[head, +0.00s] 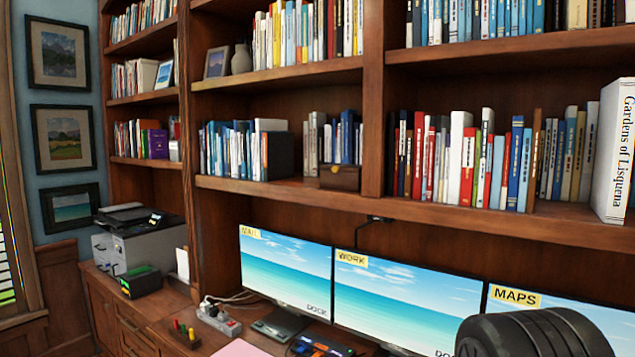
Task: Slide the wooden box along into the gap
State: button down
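The wooden box (340,177) is small and brown with a dark clasp. It sits near the front of the middle shelf, before a row of upright books (333,140) and close to the left of the wooden divider (373,110). A black box file (280,156) stands to its left, with a narrow bare strip of shelf between them. I cannot tell for certain which space is the gap. My gripper is not in view; a dark ribbed part at the lower right looks like my arm.
A large white book, Gardens of Lisquena (612,150), stands at the shelf's right end. Below the shelf are monitors (285,270) on the desk, with a printer (135,240) and a power strip (218,319) to the left. Open air lies in front of the shelf.

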aim_at(341, 181)
jog(key=i+j+z, duration=0.1)
jog(key=j, duration=0.2)
jog(key=i+j+z, duration=0.1)
jog(key=i+j, duration=0.15)
jog(key=i+j+z, duration=0.15)
jog(key=j, duration=0.3)
jog(key=i+j+z, duration=0.1)
jog(key=j, duration=0.25)
jog(key=i+j+z, duration=0.1)
jog(key=j, duration=0.3)
jog(key=i+j+z, duration=0.1)
jog(key=j, duration=0.25)
